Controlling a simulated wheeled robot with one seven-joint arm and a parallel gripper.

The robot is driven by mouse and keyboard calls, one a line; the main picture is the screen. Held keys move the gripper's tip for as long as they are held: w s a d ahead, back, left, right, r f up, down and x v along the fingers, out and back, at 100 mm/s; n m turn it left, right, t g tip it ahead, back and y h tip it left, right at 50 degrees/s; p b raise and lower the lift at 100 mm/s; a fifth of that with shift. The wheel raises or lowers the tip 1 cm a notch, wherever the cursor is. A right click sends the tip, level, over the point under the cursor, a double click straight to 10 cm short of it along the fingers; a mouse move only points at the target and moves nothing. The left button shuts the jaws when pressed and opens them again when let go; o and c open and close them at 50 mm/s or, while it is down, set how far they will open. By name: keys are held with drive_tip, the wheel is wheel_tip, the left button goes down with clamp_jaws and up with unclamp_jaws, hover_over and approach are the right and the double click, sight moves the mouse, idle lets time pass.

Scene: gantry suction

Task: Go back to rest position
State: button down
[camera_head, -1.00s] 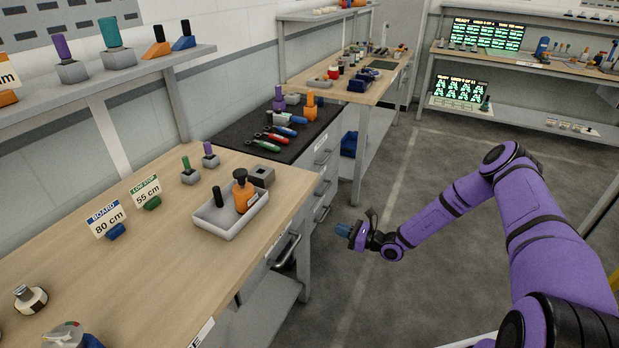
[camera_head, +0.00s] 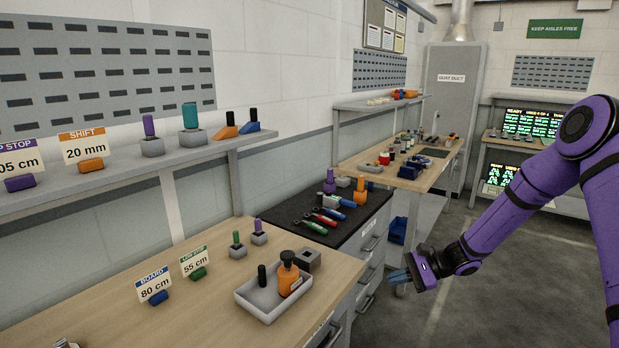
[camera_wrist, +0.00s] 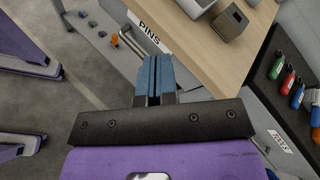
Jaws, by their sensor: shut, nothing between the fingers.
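My gripper (camera_head: 397,276) hangs off the front of the benches in the head view, at the end of my purple arm. Its blue fingers are together with nothing between them. In the wrist view the blue fingers (camera_wrist: 154,78) also show closed and empty, with the wooden bench edge and a "PINS" label (camera_wrist: 147,37) beyond them. The gripper appears apart from the bench and drawers.
The wooden bench (camera_head: 215,305) holds a grey tray (camera_head: 266,310) with an orange bottle (camera_head: 289,272). A black-topped drawer unit (camera_head: 345,232) carries several hand tools. Shelves run along the wall. Open floor (camera_head: 470,290) lies right of the benches.

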drive_tip(key=s+d+r+n+g+h, duration=0.1)
drive_tip(key=s+r+n+h, duration=0.3)
drive_tip(key=s+r, duration=0.5)
drive_tip(key=s+r+n+h, duration=0.4)
drive_tip(key=s+r, duration=0.2)
drive_tip(key=r, duration=0.7)
drive_tip(key=s+d+r+n+t+h, duration=0.2)
drive_tip(key=s+r, duration=0.3)
drive_tip(key=s, duration=0.5)
drive_tip(key=s+d+r+n+t+h, duration=0.2)
drive_tip(key=s+r, duration=0.4)
drive_tip(key=s, duration=0.4)
drive_tip(key=shift+s+d+t+h, duration=0.2)
drive_tip(key=shift+d+t+h, duration=0.55)
drive_tip(key=shift+d, duration=0.5)
drive_tip(key=shift+r, duration=0.1)
